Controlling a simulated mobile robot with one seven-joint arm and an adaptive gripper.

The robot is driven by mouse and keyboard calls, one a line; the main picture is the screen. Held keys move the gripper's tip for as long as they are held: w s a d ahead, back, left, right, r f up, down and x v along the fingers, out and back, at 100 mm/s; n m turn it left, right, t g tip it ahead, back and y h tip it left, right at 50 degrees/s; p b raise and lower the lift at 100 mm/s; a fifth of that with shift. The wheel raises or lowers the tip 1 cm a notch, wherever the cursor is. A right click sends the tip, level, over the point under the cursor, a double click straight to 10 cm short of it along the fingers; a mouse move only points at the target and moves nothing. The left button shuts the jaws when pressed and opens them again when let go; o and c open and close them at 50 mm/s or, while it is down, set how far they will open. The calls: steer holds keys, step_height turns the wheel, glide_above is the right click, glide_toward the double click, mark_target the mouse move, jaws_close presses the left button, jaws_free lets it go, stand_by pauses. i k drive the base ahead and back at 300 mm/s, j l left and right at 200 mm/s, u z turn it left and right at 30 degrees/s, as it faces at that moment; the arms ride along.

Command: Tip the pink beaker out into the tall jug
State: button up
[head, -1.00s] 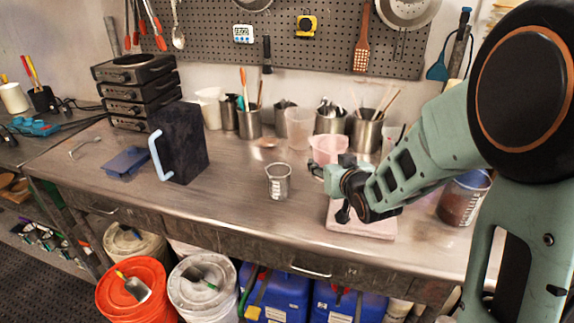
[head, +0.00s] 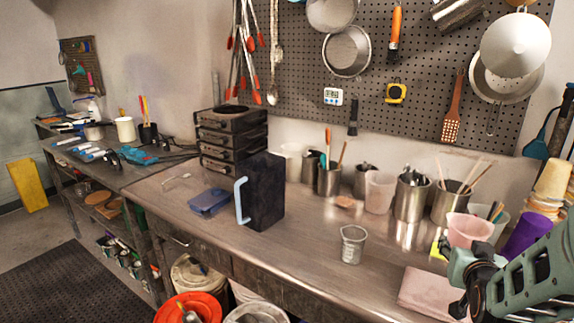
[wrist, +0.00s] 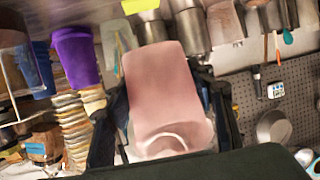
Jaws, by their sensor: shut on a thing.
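The pink beaker (head: 469,230) is upright at the right of the head view. My gripper (head: 468,268) is shut on it, and the beaker fills the space between the fingers in the wrist view (wrist: 165,90). I cannot tell its exact height above the table, and its contents are hidden. The tall jug (head: 264,190) is dark, with a pale blue handle on its left side. It stands upright left of centre on the bench, well apart from my gripper.
A small metal beaker (head: 353,244) stands on the bench between jug and gripper. A pink slab (head: 432,290) lies at the front right. Metal utensil pots (head: 411,199) stand along the back. A purple cup (head: 526,235) is right of the pink beaker. The bench front of the jug is clear.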

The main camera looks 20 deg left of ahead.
mark_target(260, 185)
steer(key=u, duration=0.45)
steer(key=j+u, duration=0.15)
steer(key=u, duration=0.3)
steer(key=j+u, duration=0.1)
steer(key=u, duration=0.35)
steer(key=j+u, duration=0.1)
steer(key=u, duration=0.8)
steer(key=j+u, duration=0.1)
steer(key=u, duration=0.35)
steer(key=i+u, duration=0.1)
steer(key=i, duration=0.45)
steer(key=i+z, duration=0.4)
steer(key=z, duration=0.15)
steer(key=i+z, duration=0.2)
steer(key=z, duration=0.2)
steer(key=i+l+z, duration=0.1)
steer(key=z, duration=0.35)
steer(key=i+j+z, duration=0.1)
steer(key=i+z, duration=0.15)
steer(key=z, duration=0.15)
